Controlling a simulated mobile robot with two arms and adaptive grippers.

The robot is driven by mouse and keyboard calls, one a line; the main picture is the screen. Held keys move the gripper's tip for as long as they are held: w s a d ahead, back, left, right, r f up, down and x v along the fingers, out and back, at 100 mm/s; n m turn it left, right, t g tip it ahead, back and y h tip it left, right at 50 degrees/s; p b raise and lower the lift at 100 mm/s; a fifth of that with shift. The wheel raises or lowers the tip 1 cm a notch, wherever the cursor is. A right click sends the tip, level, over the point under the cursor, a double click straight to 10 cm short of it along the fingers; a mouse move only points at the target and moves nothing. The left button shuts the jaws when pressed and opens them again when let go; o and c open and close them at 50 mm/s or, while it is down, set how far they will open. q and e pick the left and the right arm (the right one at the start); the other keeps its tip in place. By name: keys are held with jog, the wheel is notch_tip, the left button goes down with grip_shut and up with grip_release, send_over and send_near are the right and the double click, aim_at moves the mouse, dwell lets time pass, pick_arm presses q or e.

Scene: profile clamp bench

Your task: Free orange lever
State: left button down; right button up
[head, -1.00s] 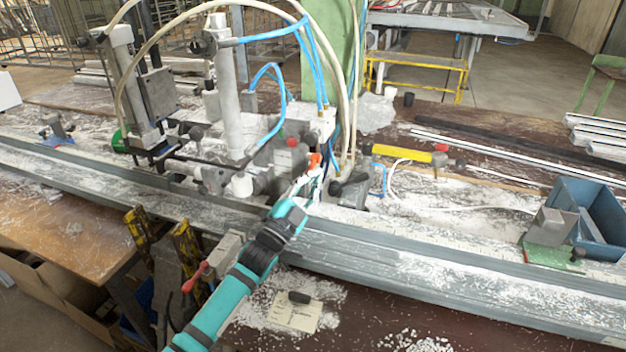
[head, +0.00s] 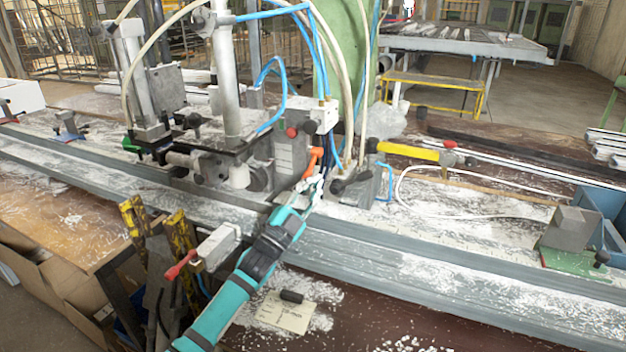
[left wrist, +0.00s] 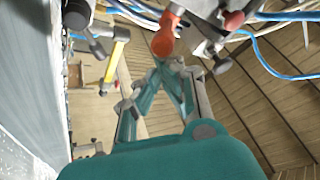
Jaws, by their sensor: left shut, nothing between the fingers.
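The orange lever (head: 313,161) sits on the clamp unit at the middle of the bench, just right of a round red knob (head: 291,132). In the left wrist view the orange lever (left wrist: 165,37) hangs at the top, its rounded end toward my fingers. My left gripper (head: 318,186) is just below and in front of the lever. Its fingertips (left wrist: 168,64) are together with nothing between them. They are close to the lever's end; I cannot tell whether they touch it. My right gripper is not in view.
A yellow-handled tool (head: 405,151) lies right of the clamp unit. A red-handled clamp (head: 181,265) stands left of my forearm. Blue and white hoses loop above the lever. A blue bin (head: 612,215) is at the right. The long grey rail (head: 430,260) runs along the front.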

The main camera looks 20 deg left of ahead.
pick_arm(q)
jog(key=shift+w+f+b, duration=0.25)
jog(key=shift+f+b, duration=0.1)
jog(key=shift+f, duration=0.1)
jog(key=shift+a, duration=0.1)
jog(key=s+a, duration=0.3)
jog(key=s, duration=0.9)
jog(key=shift+s+a+f, duration=0.25)
jog(key=shift+a+f, duration=0.05)
jog(key=shift+a, duration=0.1)
